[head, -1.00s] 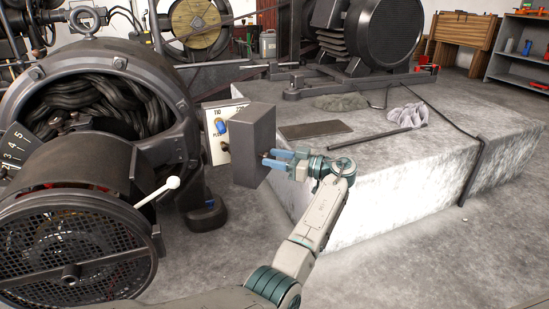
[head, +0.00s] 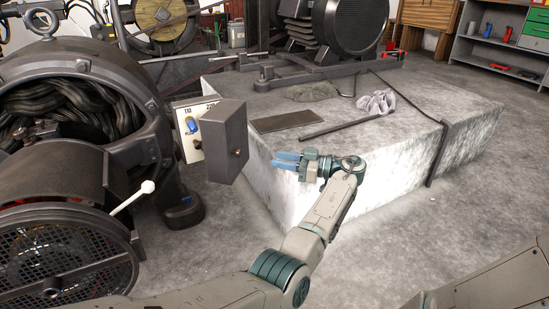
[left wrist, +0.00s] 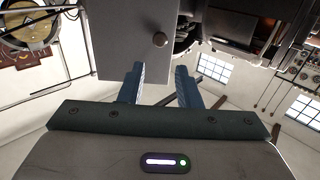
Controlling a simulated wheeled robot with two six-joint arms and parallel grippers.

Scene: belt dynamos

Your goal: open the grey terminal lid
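The grey terminal lid (head: 224,140) stands swung open at the right side of a white terminal plate (head: 188,128) with a blue part on it. A small dark knob (head: 238,152) sits on the lid's face. My left gripper (head: 275,160) is to the right of the lid, apart from it, its blue fingers pointing at it. My right gripper is out of view.
A big dark dynamo (head: 75,75) stands at the left, with a white-knobbed lever (head: 133,197). A pale stone block (head: 340,185) lies behind my left gripper, bearing a dark plate (head: 286,121), a rod (head: 332,129) and a rag (head: 377,103). Floor at the right is clear.

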